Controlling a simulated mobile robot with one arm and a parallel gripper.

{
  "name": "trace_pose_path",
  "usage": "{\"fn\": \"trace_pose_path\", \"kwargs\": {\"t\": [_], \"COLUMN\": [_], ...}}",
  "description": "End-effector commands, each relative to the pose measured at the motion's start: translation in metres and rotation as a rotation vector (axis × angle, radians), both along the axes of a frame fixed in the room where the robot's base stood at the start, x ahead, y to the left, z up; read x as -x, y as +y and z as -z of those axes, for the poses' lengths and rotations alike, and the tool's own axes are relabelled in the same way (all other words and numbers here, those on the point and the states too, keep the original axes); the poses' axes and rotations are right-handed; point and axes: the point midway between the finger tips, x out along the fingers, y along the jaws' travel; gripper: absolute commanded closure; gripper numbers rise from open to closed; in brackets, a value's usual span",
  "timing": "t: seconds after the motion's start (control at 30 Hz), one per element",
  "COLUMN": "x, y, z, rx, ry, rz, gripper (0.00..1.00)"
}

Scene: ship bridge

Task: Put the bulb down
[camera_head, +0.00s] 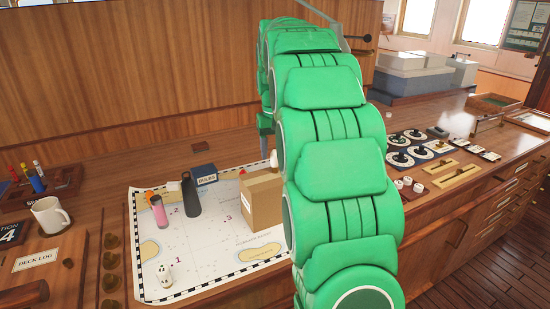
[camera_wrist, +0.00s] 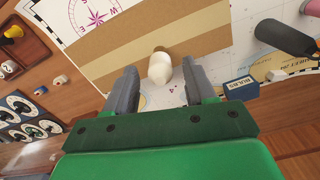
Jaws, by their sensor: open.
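The white bulb (camera_wrist: 160,68) lies between the two grey fingertips of my gripper (camera_wrist: 162,84) in the wrist view, with a gap on each side. My gripper is open. The bulb shows close to the cardboard box (camera_wrist: 205,28); I cannot tell whether they touch or what the bulb rests on. In the head view my green arm hides most of this spot; a small whitish shape at its left edge may be the bulb. A dark blue box marked BULBS (camera_head: 205,174) stands on the chart (camera_head: 205,255); it also shows in the wrist view (camera_wrist: 240,83).
The cardboard box (camera_head: 262,203) stands on the chart beside my arm. A dark bottle (camera_head: 190,195), a pink cylinder (camera_head: 158,212) and a small white figure (camera_head: 164,274) stand left of it. A mug (camera_head: 49,216) is further left. Bare chart lies between them.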

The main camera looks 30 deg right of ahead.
Motion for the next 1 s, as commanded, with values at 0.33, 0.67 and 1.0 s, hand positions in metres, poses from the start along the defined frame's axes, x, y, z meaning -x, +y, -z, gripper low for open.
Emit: {"fn": "trace_pose_path", "kwargs": {"t": [0.33, 0.67, 1.0], "x": [-0.001, 0.000, 0.000], "y": [0.000, 0.000, 0.000], "z": [-0.050, -0.081, -0.088], "rx": [0.001, 0.001, 0.001], "ry": [-0.004, 0.000, 0.000], "rz": [0.000, 0.000, 0.000], "gripper": [0.45, 0.45, 0.45]}}
